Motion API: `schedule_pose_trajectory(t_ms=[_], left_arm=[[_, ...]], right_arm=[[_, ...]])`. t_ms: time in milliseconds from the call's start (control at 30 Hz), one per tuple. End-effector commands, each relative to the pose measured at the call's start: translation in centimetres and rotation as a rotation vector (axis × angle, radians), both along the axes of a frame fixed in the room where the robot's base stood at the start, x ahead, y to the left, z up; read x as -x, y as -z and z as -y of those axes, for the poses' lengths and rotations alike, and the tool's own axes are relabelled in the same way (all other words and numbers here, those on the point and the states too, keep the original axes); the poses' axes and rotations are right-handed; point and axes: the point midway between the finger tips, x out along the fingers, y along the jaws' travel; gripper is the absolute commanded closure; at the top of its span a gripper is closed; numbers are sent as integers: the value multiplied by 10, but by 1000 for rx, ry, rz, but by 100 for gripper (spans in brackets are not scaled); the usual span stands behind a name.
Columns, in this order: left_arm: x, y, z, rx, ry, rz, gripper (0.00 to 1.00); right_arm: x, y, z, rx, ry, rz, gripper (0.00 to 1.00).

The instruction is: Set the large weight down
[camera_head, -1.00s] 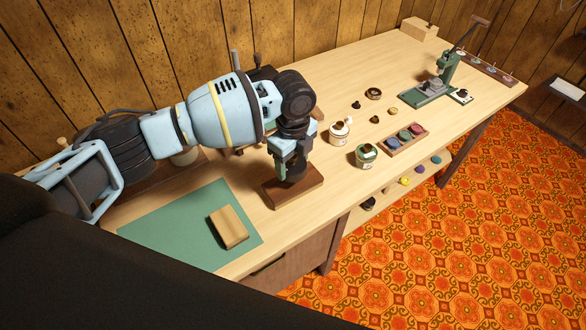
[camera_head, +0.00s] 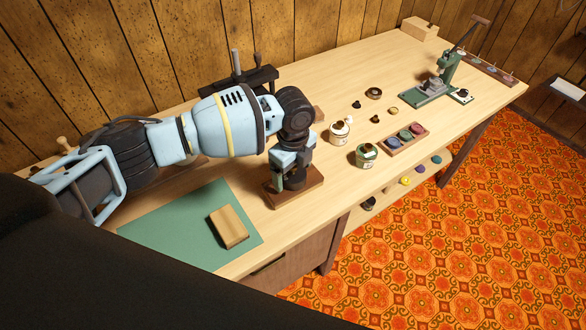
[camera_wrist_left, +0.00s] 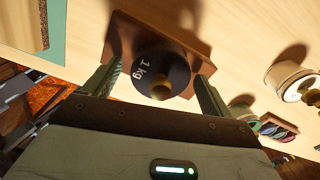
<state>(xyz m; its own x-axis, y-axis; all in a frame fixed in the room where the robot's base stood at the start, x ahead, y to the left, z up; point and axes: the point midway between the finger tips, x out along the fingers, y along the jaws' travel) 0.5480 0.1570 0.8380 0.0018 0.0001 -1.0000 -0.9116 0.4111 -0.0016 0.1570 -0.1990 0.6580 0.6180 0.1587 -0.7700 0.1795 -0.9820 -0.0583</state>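The large weight (camera_wrist_left: 160,68) is dark and round, marked "1 kg", with a brass-coloured knob. It appears to stand upright on a brown wooden board (camera_wrist_left: 120,32). In the head view the weight (camera_head: 295,181) is partly hidden by my gripper, and the board (camera_head: 310,190) lies near the table's front edge. My left gripper (camera_wrist_left: 157,92) is open, with one finger on each side of the weight and a visible gap at each side. It also shows in the head view (camera_head: 286,182), pointing down over the board. My right gripper is not in view.
A green mat (camera_head: 170,225) with a wooden block (camera_head: 229,227) lies left of the board. A white jar (camera_head: 340,132) and a green jar (camera_head: 366,156) stand to the right, near a tray of discs (camera_head: 405,138). A green press (camera_head: 440,80) stands farther right.

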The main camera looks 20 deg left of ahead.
Motion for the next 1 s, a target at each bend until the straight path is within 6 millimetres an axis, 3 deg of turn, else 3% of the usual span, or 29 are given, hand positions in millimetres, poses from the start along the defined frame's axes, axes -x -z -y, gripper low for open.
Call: schedule_pose_trajectory(t_ms=[267, 800, 1000], left_arm=[[-1, -6, 0, -1, 0, 1, 15], [0, -101, 0, 1, 0, 2, 15], [0, -119, 0, 0, 0, 0, 15]], right_arm=[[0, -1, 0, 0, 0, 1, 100], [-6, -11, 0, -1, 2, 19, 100], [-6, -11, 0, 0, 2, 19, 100]])
